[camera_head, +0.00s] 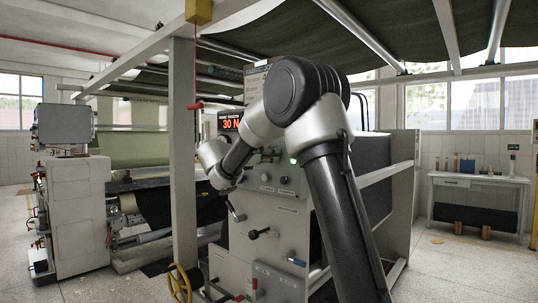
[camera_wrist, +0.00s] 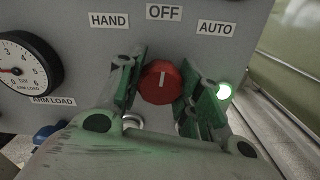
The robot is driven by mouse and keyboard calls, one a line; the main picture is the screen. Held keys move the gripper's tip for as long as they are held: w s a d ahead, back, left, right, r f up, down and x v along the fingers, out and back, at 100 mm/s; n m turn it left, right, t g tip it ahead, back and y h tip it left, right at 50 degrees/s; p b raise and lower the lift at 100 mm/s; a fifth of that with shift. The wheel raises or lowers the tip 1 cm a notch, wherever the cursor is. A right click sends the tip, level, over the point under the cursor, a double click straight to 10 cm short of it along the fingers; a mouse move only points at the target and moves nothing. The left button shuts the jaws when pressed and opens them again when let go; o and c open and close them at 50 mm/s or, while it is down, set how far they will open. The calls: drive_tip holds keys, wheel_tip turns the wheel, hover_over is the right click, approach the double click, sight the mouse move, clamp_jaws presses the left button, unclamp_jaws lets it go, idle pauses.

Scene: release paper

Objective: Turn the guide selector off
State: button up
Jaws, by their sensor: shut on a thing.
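The guide selector is a red round knob (camera_wrist: 160,82) on a grey panel in the wrist view. Its white pointer mark stands nearly straight up, towards the OFF label (camera_wrist: 164,12). The HAND label (camera_wrist: 109,20) is at upper left and the AUTO label (camera_wrist: 216,28) at upper right. My gripper (camera_wrist: 161,90) has its green-padded fingers on the left and right of the knob and is shut on it. In the head view the knob and my fingertips cannot be made out; my arm reaches across the machine's control panel (camera_head: 265,215).
A lit green lamp (camera_wrist: 224,91) sits right of my right finger. An arm load gauge (camera_wrist: 22,70) is on the left of the panel. A post (camera_head: 183,150) stands left of my arm, with a yellow handwheel (camera_head: 180,283) low beside it. A side table (camera_head: 478,181) stands far right.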

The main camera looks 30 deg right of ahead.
drive_tip(key=shift+n, duration=0.4)
drive_tip(key=o, duration=1.1)
drive_tip(key=shift+c, duration=0.2)
drive_tip(key=shift+a, duration=0.1)
drive_tip(key=v, duration=1.1)
drive_tip(key=shift+s+a, duration=0.15)
drive_tip(key=shift+a, duration=0.25)
